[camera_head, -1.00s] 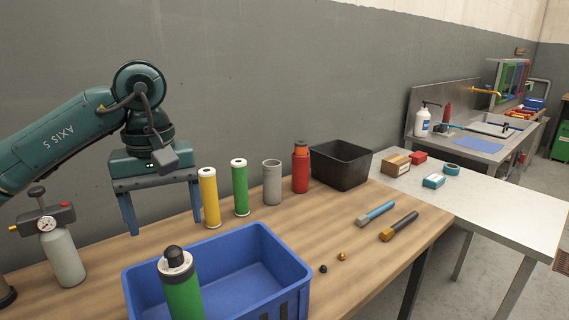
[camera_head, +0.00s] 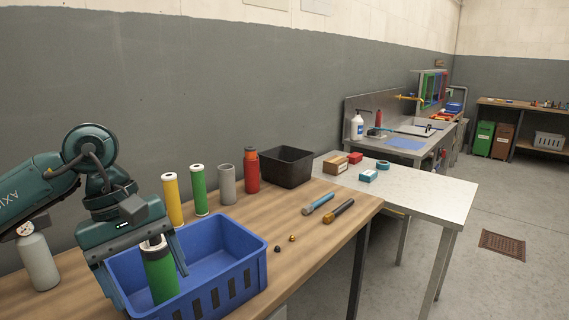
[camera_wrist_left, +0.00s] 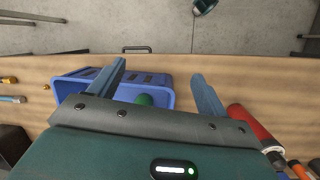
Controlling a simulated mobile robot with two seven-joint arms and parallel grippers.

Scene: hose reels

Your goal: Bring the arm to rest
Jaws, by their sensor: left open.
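My left gripper (camera_head: 156,291) is open, with nothing between its jaws that I can see it grip. In the head view it hangs at the left end of the blue crate (camera_head: 256,262), its fingers pointing down. My right gripper is not in view.
On the wooden bench stand a yellow cylinder (camera_head: 173,200), a green one (camera_head: 199,190), a grey one (camera_head: 226,185), a red one (camera_head: 251,172) and a black bin (camera_head: 287,168). A gauge bottle (camera_head: 38,260) is at left. Two tools (camera_head: 339,211) lie at right.

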